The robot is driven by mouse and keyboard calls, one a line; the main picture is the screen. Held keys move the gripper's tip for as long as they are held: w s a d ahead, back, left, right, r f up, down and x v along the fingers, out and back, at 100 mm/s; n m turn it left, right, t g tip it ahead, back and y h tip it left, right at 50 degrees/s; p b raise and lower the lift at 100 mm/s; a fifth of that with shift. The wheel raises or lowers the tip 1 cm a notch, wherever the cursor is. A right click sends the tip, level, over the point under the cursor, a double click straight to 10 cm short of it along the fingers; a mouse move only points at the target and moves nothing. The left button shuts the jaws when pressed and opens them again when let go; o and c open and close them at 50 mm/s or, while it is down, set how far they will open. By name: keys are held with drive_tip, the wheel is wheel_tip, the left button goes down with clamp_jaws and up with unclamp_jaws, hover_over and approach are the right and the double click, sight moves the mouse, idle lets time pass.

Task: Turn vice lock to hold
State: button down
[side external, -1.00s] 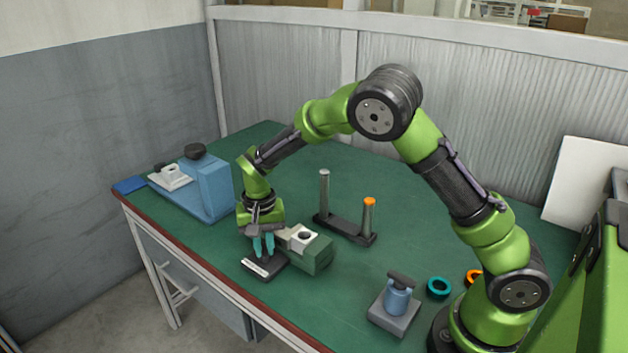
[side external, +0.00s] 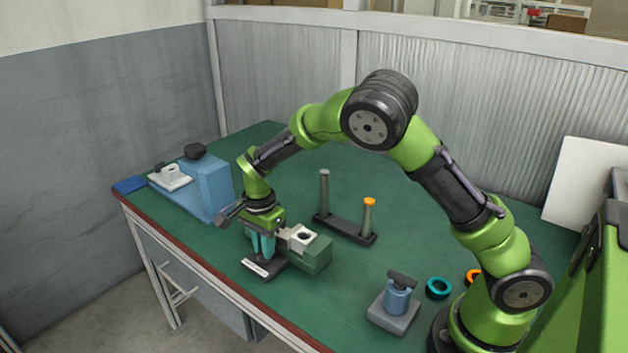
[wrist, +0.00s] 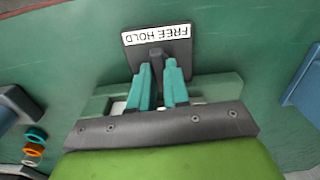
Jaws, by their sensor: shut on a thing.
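The vice (side external: 314,256) is a green block on the table with a pale jaw part (side external: 302,238) that has a dark round opening. In front of it is a dark lock plate (side external: 279,263) with a white label (side external: 256,267). In the wrist view the label (wrist: 157,34) carries the words FREE and HOLD. My gripper (side external: 263,247) points down over the plate. Its teal fingers (wrist: 159,84) are shut on the dark lock lever (wrist: 156,57), whose end shows near the label's middle. Which word it marks I cannot tell. The fingers hide much of the lever.
A two-post stand (side external: 345,227) stands behind the vice, with an orange ring on one post. A blue fixture (side external: 214,188) stands at the left. A grey-blue device (side external: 396,305) and a teal ring (side external: 438,288) are at the right. The table's front edge is close.

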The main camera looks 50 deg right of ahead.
drive_tip(key=shift+m, duration=0.4)
drive_tip(key=c, duration=1.1)
unclamp_jaws()
wheel_tip(320, 180, up, 17)
